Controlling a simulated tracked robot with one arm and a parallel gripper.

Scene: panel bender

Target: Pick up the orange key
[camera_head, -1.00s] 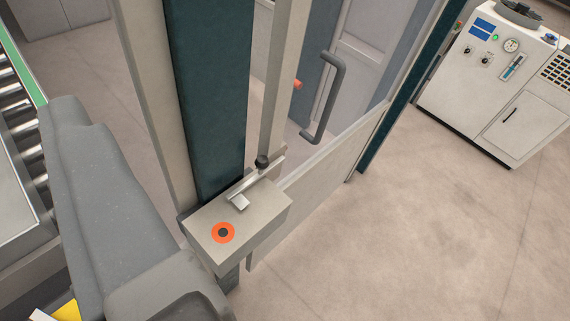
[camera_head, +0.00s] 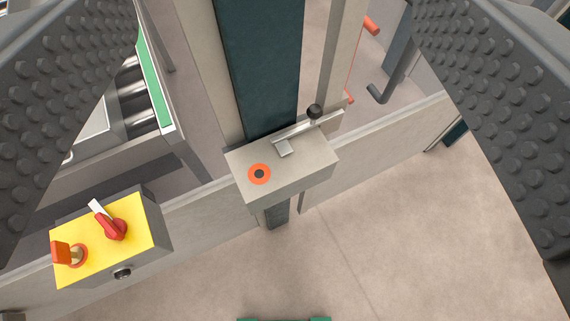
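An orange key (camera_head: 62,253) stands in a round lock on the top face of a yellow control box (camera_head: 90,268) at the lower left. A red rotary switch (camera_head: 110,228) with a white-tipped handle sits beside it on the same face. My gripper (camera_head: 283,130) is open and empty. One dark studded finger fills the upper left and the other the upper right. The key is below and left of the space between the fingers, apart from both.
A grey box (camera_head: 300,175) with an orange-ringed lock and a metal latch is fixed to the dark green post (camera_head: 262,70) in mid-view. A low panel (camera_head: 400,140) runs right from it. A roller conveyor (camera_head: 130,90) lies at the left. Open floor (camera_head: 420,250) is at the lower right.

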